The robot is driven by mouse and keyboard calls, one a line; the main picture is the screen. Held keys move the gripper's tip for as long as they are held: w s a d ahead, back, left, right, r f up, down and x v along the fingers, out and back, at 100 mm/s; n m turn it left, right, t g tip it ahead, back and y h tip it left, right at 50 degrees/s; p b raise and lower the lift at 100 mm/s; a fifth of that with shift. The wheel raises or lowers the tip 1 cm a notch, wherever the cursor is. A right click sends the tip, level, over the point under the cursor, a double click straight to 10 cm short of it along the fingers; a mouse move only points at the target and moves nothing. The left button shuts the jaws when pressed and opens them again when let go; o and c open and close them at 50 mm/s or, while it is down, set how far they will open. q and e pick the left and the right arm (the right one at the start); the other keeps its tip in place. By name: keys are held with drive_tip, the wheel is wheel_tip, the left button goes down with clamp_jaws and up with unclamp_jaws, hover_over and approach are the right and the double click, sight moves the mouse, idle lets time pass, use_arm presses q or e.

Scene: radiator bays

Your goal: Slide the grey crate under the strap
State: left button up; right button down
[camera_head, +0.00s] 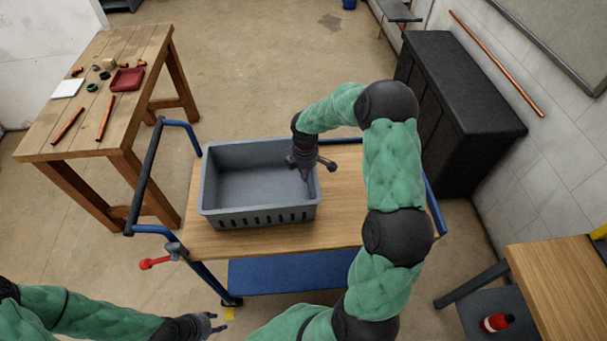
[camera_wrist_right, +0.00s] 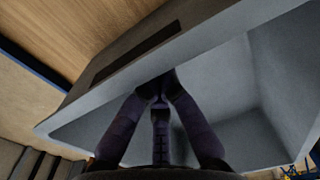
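The grey crate (camera_head: 258,217) is open-topped and empty, and sits upright on the wooden top of a blue-framed cart. My right gripper (camera_head: 307,174) is at the crate's right wall, pointing down, with a finger inside the crate and another part out over the rim. In the right wrist view my right gripper's fingers (camera_wrist_right: 162,92) converge at the crate's wall (camera_wrist_right: 215,58); whether they pinch it is unclear. My left gripper (camera_head: 215,322) is low at the front, away from the crate, with its fingers apart and empty. I cannot make out a strap.
The cart top (camera_head: 338,228) is bare right of the crate. A workbench (camera_head: 125,57) with pipes and small parts stands left. A black cabinet (camera_head: 465,90) stands right, a wooden table (camera_head: 560,285) front right.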

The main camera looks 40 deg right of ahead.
drive_tip(key=s+d+p, duration=0.2)
drive_tip(key=s+d, duration=0.4)
drive_tip(key=d, duration=0.3)
drive_tip(key=s+d+p, duration=0.2)
drive_tip(key=s+d, duration=0.4)
drive_tip(key=d, duration=0.4)
